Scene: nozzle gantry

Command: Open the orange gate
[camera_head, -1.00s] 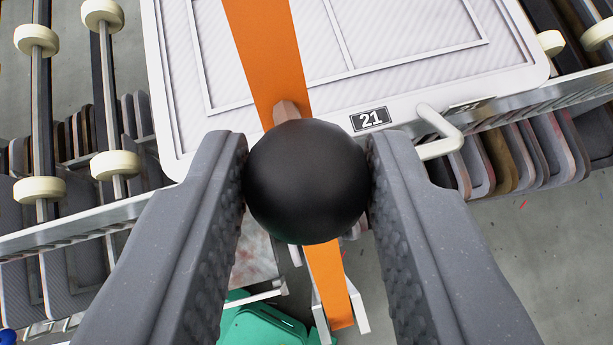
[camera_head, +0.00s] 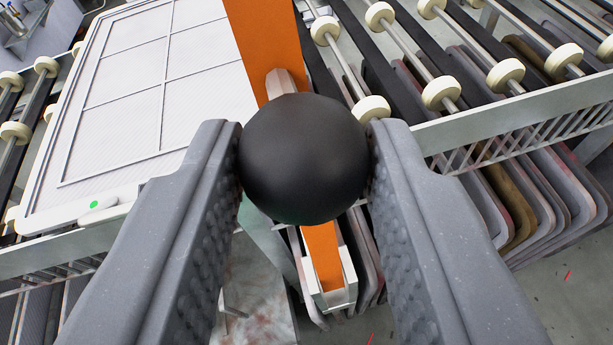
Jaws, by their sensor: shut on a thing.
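The orange gate (camera_head: 268,45) is a flat orange bar running from the top of the view down behind a black ball knob. Its lower end (camera_head: 322,262) shows below the knob, in a pale metal bracket (camera_head: 338,292). The black knob (camera_head: 304,160) sits on a short stem (camera_head: 280,84) fixed to the bar. My gripper (camera_head: 305,165) is shut on the knob, one grey finger on each side. The knob hides the middle of the bar.
A white panelled lid or tray (camera_head: 150,90) with a green dot lies on the left. Roller rails with cream wheels (camera_head: 441,95) stand on the right. A metal side rail (camera_head: 520,118) crosses the view, with several grey panels (camera_head: 545,200) hanging below it. Floor shows at lower right.

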